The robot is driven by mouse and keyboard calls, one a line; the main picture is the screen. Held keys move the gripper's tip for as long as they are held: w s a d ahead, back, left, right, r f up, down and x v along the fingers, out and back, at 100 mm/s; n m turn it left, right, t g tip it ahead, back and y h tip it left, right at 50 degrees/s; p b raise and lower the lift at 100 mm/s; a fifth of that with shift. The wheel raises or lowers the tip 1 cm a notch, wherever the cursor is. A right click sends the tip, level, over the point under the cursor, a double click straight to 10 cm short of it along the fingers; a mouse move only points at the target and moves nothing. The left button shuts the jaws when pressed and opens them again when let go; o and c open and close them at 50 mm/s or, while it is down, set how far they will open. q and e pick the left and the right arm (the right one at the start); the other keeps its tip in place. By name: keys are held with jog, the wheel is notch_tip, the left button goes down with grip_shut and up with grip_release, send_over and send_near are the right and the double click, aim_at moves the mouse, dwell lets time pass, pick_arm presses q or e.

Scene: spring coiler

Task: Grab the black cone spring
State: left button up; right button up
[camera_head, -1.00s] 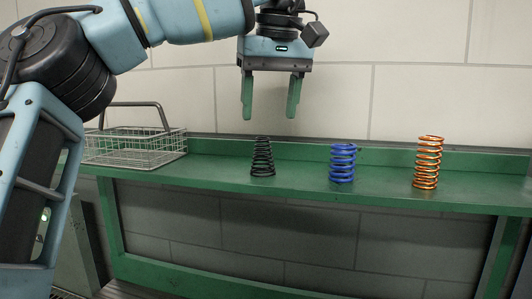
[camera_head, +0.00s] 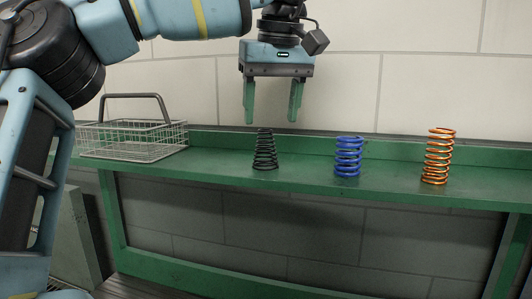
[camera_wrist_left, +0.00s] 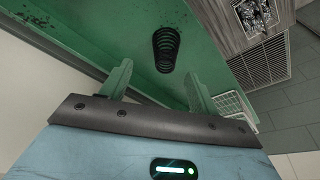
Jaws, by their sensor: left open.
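The black cone spring (camera_head: 265,152) stands upright on the green shelf (camera_head: 215,165), narrow end up. My left gripper (camera_head: 271,118) is open and empty, pointing down just above the spring, a little to the right of it in the head view. In the left wrist view the black cone spring (camera_wrist_left: 165,50) shows beyond the fingertips, between the lines of the two green fingers (camera_wrist_left: 157,80). The spring is not touched. My right gripper is not in view.
A blue spring (camera_head: 348,157) and a copper-coloured spring (camera_head: 438,156) stand to the right on the shelf. A wire basket (camera_head: 133,140) with a raised handle stands at the left. A tiled wall (camera_head: 420,85) rises behind.

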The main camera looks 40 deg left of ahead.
aim_at(265, 130)
pick_arm(q)
jog(key=shift+s+p+x, duration=0.15)
jog(key=shift+s+x, duration=0.05)
jog(key=shift+x, duration=0.75)
jog(key=shift+s+p+x, duration=0.15)
jog(key=shift+s+x, duration=0.05)
jog(key=shift+x, duration=0.75)
jog(key=shift+w+a+f, duration=0.15)
jog(key=shift+a+f, duration=0.15)
jog(key=shift+f, duration=0.35)
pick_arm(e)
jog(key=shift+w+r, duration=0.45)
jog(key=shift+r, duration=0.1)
pick_arm(q)
jog(key=shift+c, duration=0.4)
jog(key=c, duration=1)
